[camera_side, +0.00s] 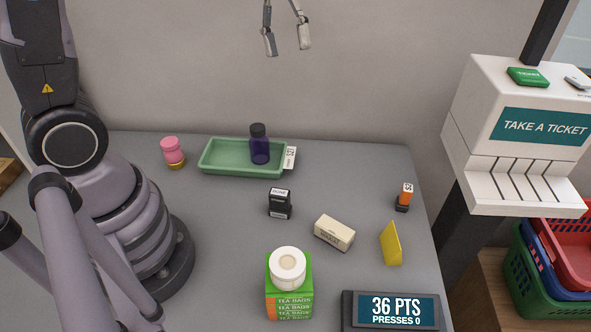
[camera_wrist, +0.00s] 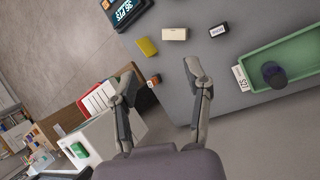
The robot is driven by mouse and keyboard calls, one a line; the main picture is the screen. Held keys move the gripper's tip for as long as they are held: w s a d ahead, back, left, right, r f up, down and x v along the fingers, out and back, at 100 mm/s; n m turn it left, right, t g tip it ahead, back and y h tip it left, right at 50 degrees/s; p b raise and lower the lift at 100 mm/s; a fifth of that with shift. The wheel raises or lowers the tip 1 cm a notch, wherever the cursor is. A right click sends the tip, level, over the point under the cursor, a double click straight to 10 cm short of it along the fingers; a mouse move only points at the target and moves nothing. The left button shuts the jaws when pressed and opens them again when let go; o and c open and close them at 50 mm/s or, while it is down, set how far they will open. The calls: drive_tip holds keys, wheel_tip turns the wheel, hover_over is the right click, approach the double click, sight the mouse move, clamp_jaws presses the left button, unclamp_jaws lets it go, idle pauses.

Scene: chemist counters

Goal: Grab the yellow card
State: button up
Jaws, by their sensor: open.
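The yellow card (camera_side: 391,243) stands folded like a small tent on the grey counter, toward its right side in the side view. In the wrist view the yellow card (camera_wrist: 147,46) lies above and between my fingertips, well away from them. My gripper (camera_side: 287,48) hangs high above the back of the counter, at the top of the side view. In the wrist view my gripper (camera_wrist: 160,72) has its two fingers spread wide with nothing between them.
A ticket machine (camera_side: 520,130) rises right.

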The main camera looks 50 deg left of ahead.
drive_tip(key=w+d+f+n+g+h, duration=0.3)
drive_tip(key=w+d+f+h, duration=0.1)
drive_tip(key=w+f, duration=0.45)
drive_tip(key=n+h, duration=0.7)
drive_tip(key=h, duration=0.1)
approach(396, 238)
drive_tip(key=x, duration=0.3)
drive_tip(key=shift+d+r, duration=0.2)
drive_tip(key=shift+d, duration=0.2)
drive_tip(key=shift+f+x, duration=0.2)
drive_tip(key=shift+x, duration=2.75)
drive_tip(key=shift+s, duration=0.1)
clamp_jaws()
